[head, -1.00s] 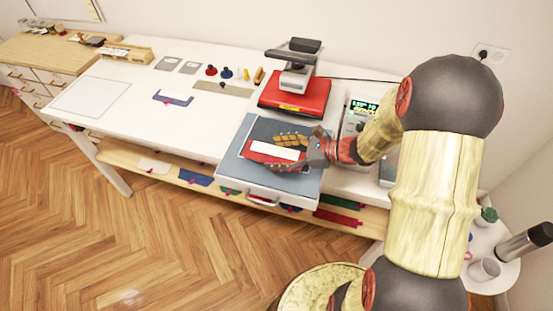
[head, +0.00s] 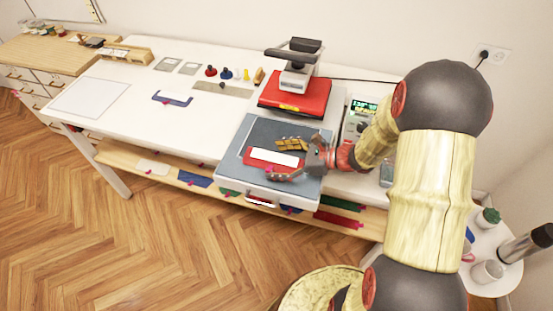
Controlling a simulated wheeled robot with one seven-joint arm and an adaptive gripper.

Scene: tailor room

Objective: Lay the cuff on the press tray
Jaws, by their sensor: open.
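A red cuff with a white panel (head: 261,161) lies flat on the grey pad of the press tray (head: 240,175), which is pulled out in front of the press. My gripper (head: 275,161) is over the tray from the right. Its fingers are spread, one on the far side of the cuff and one on the near side. Its palm hides the cuff's right end. I cannot tell whether a finger still touches the cuff.
The red press (head: 290,95) stands behind the tray, with a control box (head: 361,112) to its right. A blue cuff-shaped piece (head: 172,98) lies on the white table (head: 133,125). Several small tools stand at the back. The table's left middle is mostly clear.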

